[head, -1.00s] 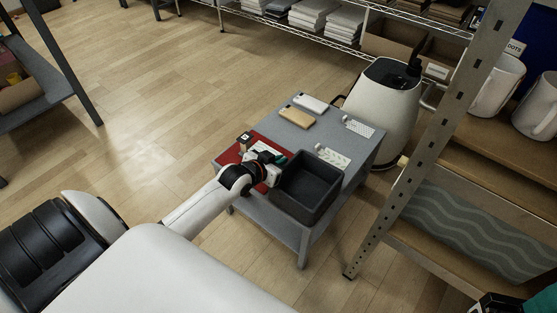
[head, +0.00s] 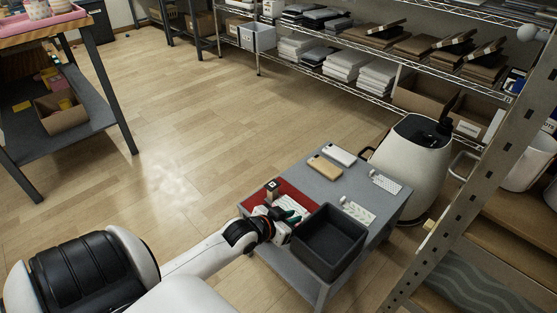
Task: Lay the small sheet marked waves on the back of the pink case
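My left gripper (head: 290,218) is low over the red mat (head: 257,198) on the small grey table, beside the dark bin. A white sheet and something teal show at its fingers. I cannot tell whether it grips either. A small sheet with greenish marks (head: 358,212) lies right of the bin's back corner; a sheet with a dark dotted pattern (head: 386,182) lies farther back. The marks are too small to read as waves. A tan case (head: 325,169) and a white case (head: 340,155) lie at the table's back. No case looks clearly pink. My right gripper is out of view.
The open dark bin (head: 328,242) fills the table's front. A small dark block with a pale top (head: 272,187) stands on the mat's back edge. A white rounded bin (head: 412,165) stands behind right, a metal rack post (head: 470,165) at right. Floor to the left is clear.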

